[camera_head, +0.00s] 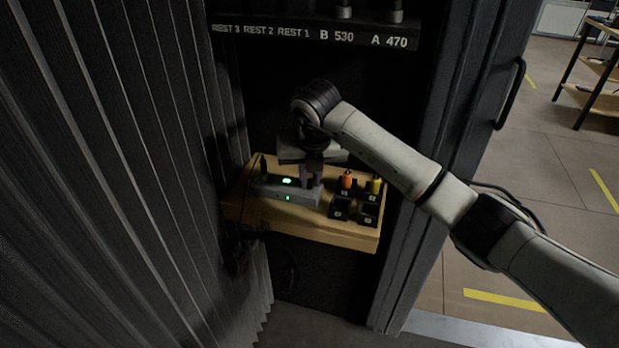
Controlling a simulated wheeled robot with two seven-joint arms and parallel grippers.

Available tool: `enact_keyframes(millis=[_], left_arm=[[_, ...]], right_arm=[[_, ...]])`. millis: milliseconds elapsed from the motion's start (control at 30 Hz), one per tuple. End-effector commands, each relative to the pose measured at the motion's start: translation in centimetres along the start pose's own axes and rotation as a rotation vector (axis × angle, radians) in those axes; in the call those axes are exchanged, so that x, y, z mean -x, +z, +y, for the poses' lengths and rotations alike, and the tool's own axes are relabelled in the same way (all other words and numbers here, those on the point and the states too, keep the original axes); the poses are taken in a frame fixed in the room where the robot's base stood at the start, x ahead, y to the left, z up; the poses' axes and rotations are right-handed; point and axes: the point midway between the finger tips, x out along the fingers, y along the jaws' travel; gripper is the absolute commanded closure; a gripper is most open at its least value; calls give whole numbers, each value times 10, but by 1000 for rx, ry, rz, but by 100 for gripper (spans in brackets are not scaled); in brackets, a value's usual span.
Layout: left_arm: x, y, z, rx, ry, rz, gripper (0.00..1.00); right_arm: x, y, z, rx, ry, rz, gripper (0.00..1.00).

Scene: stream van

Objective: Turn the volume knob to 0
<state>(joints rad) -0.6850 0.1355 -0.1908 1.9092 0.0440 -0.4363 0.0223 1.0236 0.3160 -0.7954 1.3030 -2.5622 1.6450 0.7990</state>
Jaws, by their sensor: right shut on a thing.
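A grey box (272,190) with a lit green display on top and a small green light on its front stands on a wooden shelf. My right gripper (311,182) points down at the right end of this box. Its fingers are shut on the volume knob there, which is mostly hidden between them. I cannot read the number on the display or the knob's setting. My left gripper is not in view.
Several small black holders (341,207) stand right of the box, with an orange piece (347,179) and a yellow piece (376,185) at the back. A labelled black shelf (310,34) hangs above. A dark curtain (130,170) closes the left; a door post stands right.

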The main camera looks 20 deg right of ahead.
Motion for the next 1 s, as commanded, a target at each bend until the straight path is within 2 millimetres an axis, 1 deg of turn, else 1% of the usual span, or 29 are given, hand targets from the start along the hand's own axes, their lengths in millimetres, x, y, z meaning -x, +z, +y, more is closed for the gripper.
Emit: enact_keyframes(millis=[633, 1000], left_arm=[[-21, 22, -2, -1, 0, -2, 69], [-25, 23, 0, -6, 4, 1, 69]], right_arm=[[-2, 2, -6, 540, 224, -3, 100], [-1, 5, -8, 864, 359, -3, 100]])
